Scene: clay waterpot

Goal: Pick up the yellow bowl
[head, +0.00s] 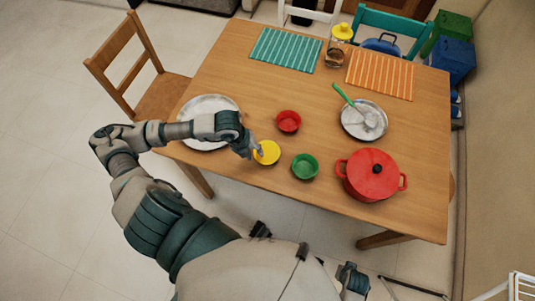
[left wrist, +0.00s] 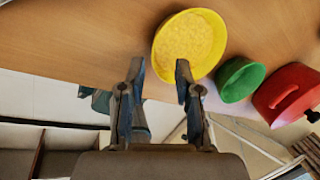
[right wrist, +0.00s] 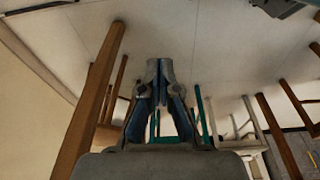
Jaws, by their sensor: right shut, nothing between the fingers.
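The yellow bowl (head: 268,153) stands on the wooden table near its front edge. It also shows large in the left wrist view (left wrist: 190,42), with contents of a similar yellow colour. My left gripper (head: 257,152) is at the bowl's left side. In the left wrist view its fingers (left wrist: 159,68) are apart, and the right finger overlaps the bowl's near rim. I cannot tell whether it touches the bowl. My right gripper (right wrist: 160,68) is shut and empty, away from the bowl, with table and chair legs in its view.
A green bowl (head: 305,167) and a red pot (head: 371,174) stand to the right of the yellow bowl. A red bowl (head: 288,121) is behind it. A metal plate (head: 196,105) lies partly under my left arm. The table's middle is mostly clear.

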